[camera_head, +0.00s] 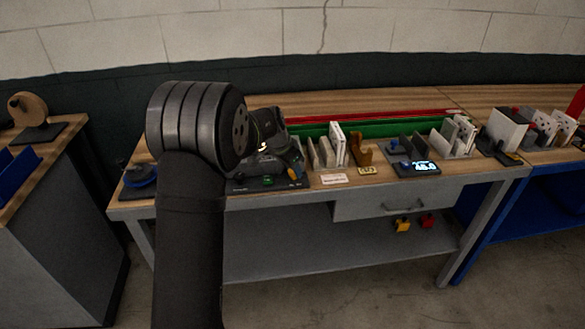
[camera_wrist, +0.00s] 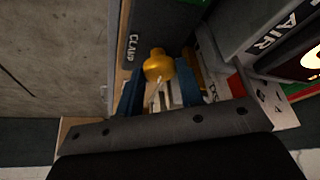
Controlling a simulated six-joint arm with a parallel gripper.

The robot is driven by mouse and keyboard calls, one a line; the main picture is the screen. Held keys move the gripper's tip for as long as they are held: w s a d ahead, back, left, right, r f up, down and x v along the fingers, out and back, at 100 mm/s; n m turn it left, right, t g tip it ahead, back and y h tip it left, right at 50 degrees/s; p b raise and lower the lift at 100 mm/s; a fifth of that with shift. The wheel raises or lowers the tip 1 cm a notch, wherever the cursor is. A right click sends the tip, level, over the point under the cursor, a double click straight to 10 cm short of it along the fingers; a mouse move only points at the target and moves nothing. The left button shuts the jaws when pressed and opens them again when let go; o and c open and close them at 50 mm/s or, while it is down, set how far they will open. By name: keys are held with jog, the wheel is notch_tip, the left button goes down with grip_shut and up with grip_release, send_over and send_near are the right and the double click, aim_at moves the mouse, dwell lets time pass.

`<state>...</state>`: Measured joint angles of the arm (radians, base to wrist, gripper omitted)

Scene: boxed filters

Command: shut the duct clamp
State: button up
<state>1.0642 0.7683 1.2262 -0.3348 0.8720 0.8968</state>
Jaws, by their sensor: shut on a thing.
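In the wrist view my gripper (camera_wrist: 159,84) has its two blue fingers on either side of a yellow knob (camera_wrist: 157,64), shut on it. The knob stands beside a dark panel (camera_wrist: 155,22) lettered CLAMP, so I take it for the duct clamp's handle. A pale piece shows between the fingers below the knob. In the head view my gripper (camera_head: 294,160) is low over a dark base plate (camera_head: 245,187) at the bench's left part. My arm hides much of the fixture there. I cannot tell the clamp's position.
A grey block (camera_wrist: 245,25) lettered AIR stands close on the right in the wrist view. In the head view, white filters (camera_head: 336,142), a brown holder (camera_head: 361,151) and a display box (camera_head: 416,168) stand right of the fixture. A blue round item (camera_head: 140,177) sits at the left.

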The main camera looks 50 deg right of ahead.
jog(key=shift+m, duration=0.4)
